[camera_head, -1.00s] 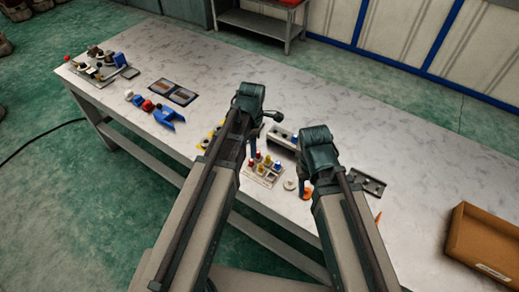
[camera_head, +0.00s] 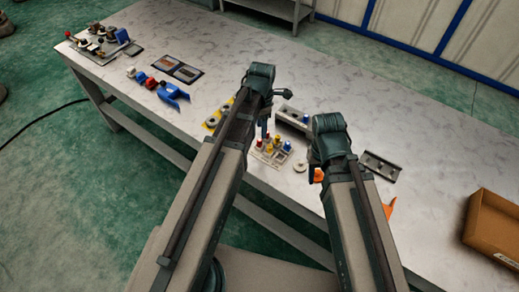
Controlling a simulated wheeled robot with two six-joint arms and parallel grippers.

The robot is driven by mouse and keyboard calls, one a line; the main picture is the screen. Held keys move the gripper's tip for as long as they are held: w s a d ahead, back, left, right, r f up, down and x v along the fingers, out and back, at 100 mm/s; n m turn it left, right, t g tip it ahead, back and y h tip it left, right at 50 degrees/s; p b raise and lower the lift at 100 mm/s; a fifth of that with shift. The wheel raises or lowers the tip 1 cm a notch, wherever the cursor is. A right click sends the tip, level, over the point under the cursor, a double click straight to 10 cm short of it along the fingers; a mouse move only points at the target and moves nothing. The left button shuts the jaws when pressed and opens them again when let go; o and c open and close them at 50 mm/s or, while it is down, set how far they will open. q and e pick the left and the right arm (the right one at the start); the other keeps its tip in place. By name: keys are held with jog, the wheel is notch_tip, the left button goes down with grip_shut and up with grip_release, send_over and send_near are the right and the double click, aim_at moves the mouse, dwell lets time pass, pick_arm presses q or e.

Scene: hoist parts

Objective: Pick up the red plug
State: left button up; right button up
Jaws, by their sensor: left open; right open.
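A small light tray (camera_head: 270,152) near the table's front edge holds several small coloured plugs, red, yellow and blue. The red plug (camera_head: 261,140) appears to stand at the tray's back left, close to my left gripper; it is very small here. My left gripper (camera_head: 265,128) is open and points down just behind the tray, with its fingers partly hidden by its own wrist. My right gripper (camera_head: 315,172) is open to the right of the tray, near an orange part. Neither gripper visibly holds anything.
A pale ring (camera_head: 300,166) lies between the tray and my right gripper. Grey rails (camera_head: 381,166) lie behind and right. Yellow parts (camera_head: 211,121) are beside my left arm. A cardboard box (camera_head: 492,228) is at far right. The table's back middle is clear.

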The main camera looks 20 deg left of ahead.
aim_at(259, 140)
pick_arm(q)
jog(key=shift+f+b, duration=0.8)
jog(key=shift+f, duration=0.5)
pick_arm(e)
jog(key=shift+f, duration=1.35)
pick_arm(q)
jog(key=f+b, duration=0.5)
jog(key=shift+a+f, duration=0.2)
jog(key=shift+a, duration=0.15)
pick_arm(e)
notch_tip(259, 140, down, 5)
jog(key=shift+f, duration=0.15)
pick_arm(q)
jog(key=shift+r, duration=0.15)
grip_shut()
